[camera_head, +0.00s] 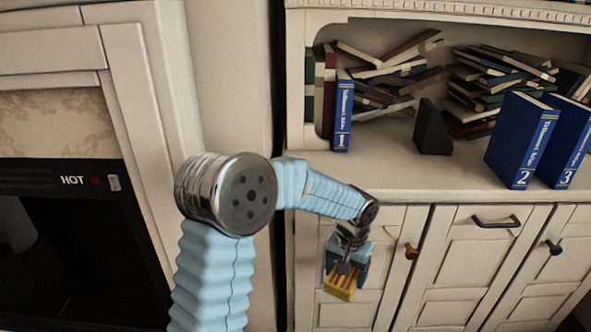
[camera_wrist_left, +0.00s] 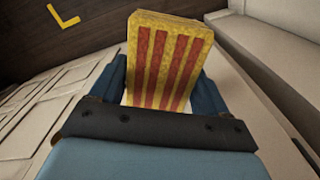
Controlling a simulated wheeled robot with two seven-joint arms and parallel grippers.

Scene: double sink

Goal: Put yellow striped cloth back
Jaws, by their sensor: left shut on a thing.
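A yellow cloth with red stripes, stiff and block-like, (camera_head: 341,283) hangs in my left gripper (camera_head: 344,268) in front of the white cabinet doors, below the shelf top. In the left wrist view the cloth (camera_wrist_left: 167,60) stands between the two blue fingers of my left gripper (camera_wrist_left: 165,85), which is shut on it. Its striped face shows and its lower end is hidden by the gripper. My right gripper is not in view.
A white bookcase (camera_head: 400,170) holds a pile of books and a dark wedge (camera_head: 432,130). Blue volumes 1 (camera_head: 342,112), 2 (camera_head: 521,140) and 3 (camera_head: 568,145) stand on it. Door handles (camera_head: 496,221) stick out below.

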